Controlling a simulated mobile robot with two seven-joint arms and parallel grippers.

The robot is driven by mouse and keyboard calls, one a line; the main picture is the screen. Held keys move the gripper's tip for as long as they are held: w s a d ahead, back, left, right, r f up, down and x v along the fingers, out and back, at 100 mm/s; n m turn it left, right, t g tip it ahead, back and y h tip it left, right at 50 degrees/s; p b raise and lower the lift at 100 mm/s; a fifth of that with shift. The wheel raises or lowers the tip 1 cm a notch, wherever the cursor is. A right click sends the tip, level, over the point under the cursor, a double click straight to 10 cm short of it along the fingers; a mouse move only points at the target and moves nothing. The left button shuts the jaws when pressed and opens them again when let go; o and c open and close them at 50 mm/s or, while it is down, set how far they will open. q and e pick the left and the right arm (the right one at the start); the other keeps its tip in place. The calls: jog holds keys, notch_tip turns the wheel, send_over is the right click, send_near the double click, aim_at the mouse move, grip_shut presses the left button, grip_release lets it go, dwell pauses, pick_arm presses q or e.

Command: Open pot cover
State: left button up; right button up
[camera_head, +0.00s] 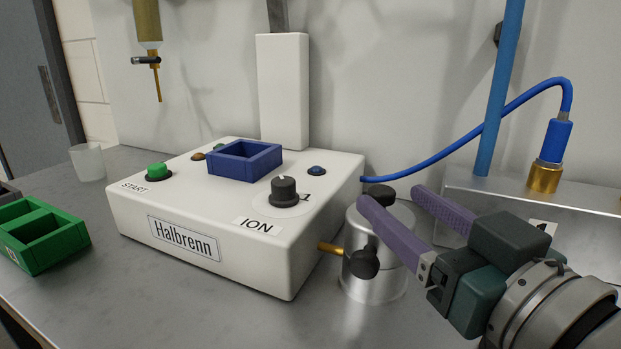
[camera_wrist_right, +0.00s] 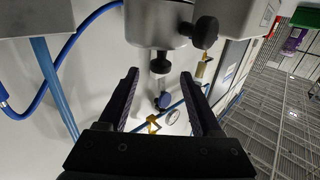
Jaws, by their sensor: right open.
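The pot (camera_head: 372,286) is a silver metal cylinder standing on the bench to the right of the white machine. Its cover (camera_head: 400,213) is on it, with a black knob (camera_head: 380,193) on top, and a second black knob (camera_head: 363,262) is on its side. My right gripper (camera_head: 391,197) is open, with its purple fingers reaching in from the right at the height of the cover knob. In the right wrist view the cover knob (camera_wrist_right: 160,63) lies ahead of the gap between the fingers (camera_wrist_right: 160,76), and the pot (camera_wrist_right: 155,24) is at the top. My left gripper is out of view.
The white Halbrenn machine (camera_head: 183,238) carries a blue square frame (camera_head: 250,162), buttons and a dial (camera_head: 284,190). A brass spout (camera_head: 330,248) lies between it and the pot. A blue cable (camera_head: 460,143) passes behind the pot. A green tray (camera_head: 45,237) is at left.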

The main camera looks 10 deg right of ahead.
jog(key=w, duration=0.3)
jog(key=w+a, duration=0.1)
jog(key=w, duration=0.3)
jog(key=shift+a+b, duration=0.2)
jog(key=shift+b, duration=0.1)
grip_shut()
dwell(1.0)
